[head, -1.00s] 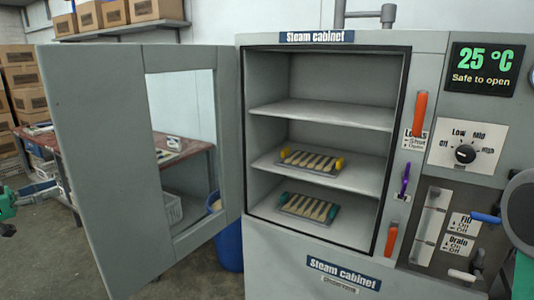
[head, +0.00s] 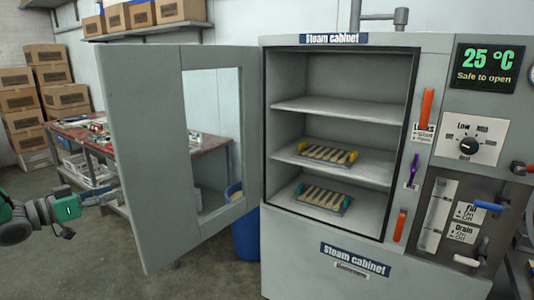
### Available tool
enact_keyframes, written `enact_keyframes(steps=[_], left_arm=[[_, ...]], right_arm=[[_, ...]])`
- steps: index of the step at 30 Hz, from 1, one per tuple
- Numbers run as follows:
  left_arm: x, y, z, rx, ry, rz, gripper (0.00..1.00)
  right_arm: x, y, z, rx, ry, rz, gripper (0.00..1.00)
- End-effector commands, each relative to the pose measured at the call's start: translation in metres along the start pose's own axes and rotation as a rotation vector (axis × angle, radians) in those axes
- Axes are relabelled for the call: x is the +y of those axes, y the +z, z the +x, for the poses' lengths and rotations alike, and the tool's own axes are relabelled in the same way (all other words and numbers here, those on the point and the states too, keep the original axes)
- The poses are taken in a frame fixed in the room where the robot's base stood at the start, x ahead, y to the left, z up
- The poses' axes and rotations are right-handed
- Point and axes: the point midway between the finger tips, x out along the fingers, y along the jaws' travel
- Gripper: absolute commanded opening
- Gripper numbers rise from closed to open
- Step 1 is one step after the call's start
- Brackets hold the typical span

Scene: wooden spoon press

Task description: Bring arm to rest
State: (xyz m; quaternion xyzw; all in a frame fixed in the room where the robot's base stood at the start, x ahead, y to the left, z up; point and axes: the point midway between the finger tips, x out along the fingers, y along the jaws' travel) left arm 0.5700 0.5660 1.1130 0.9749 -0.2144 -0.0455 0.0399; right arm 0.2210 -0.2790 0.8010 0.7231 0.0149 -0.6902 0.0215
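My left gripper (head: 88,208) is at the left edge, in front of the work table and left of the open cabinet door. It is small and seen side-on, and I cannot tell how far its fingers are apart. It touches nothing that I can make out. A tray with yellow ends (head: 327,154) lies on the middle shelf, and one with teal ends (head: 322,198) lies below.
A red-topped work table (head: 215,143) with clutter stands behind the door. A blue bin (head: 246,236) is on the floor beside the cabinet. Cardboard boxes (head: 30,103) are stacked at the left. Levers and a dial (head: 467,146) stick out on the cabinet's right side.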

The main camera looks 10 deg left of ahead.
Motion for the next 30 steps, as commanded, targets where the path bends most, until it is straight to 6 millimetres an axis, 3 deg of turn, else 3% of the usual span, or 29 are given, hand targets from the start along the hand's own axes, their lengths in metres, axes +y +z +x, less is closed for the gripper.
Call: enact_keyframes(steps=[5, 8, 11, 13, 17, 21, 25, 30], left_arm=[[0.035, 0.052, 0.032, -0.108, -0.076, -0.083, 0.36], [0.064, 0.097, 0.044, -0.206, -0.13, -0.137, 0.36], [0.105, 0.156, 0.046, -0.354, -0.192, -0.198, 0.36], [0.138, 0.198, 0.037, -0.474, -0.234, -0.236, 0.36], [0.201, 0.267, 0.001, -0.707, -0.298, -0.285, 0.36], [0.264, 0.323, -0.056, -0.958, -0.349, -0.314, 0.36], [0.31, 0.352, -0.111, -1.155, -0.38, -0.323, 0.36], [0.355, 0.369, -0.177, -1.37, -0.405, -0.317, 0.36]], right_arm=[[0.0, 0.001, 0.0, -0.002, 0.0, 0.0, 0.0], [0.0, 0.001, 0.0, -0.002, 0.0, 0.0, 0.0], [0.0, 0.001, 0.0, -0.002, 0.0, 0.0, 0.0], [0.0, 0.001, 0.0, -0.001, 0.0, 0.0, 0.0], [0.0, 0.001, 0.0, -0.001, 0.0, 0.0, 0.0], [0.0, 0.001, 0.0, -0.001, 0.0, 0.0, 0.0], [0.0, 0.001, 0.0, -0.001, 0.0, 0.0, 0.0], [0.0, 0.001, 0.0, -0.001, 0.0, 0.0, 0.0]])
